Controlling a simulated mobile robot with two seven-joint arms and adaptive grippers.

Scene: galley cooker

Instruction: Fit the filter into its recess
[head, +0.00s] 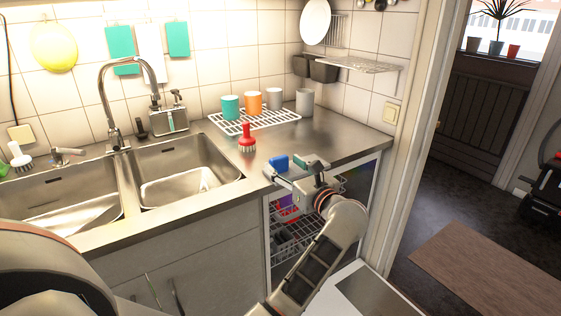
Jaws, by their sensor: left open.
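My left gripper (295,163) is open above the front edge of the steel counter, right of the sinks. A small blue block (278,162) shows at its left finger; I cannot tell whether it lies on the counter or is part of the gripper. I cannot make out the filter or its recess. My forearm and wrist cover part of the open dishwasher (283,252) below the counter, where wire racks show with a red item (288,213) among them. My right gripper is not in view.
A red brush (247,138) stands on the counter (325,138) near a white wire rack (225,122) with several cups. Two sink basins (185,165) and a tall tap (108,95) are at left. The lowered dishwasher door (385,295) is at lower right. The floor (425,215) beyond the doorway is mostly clear.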

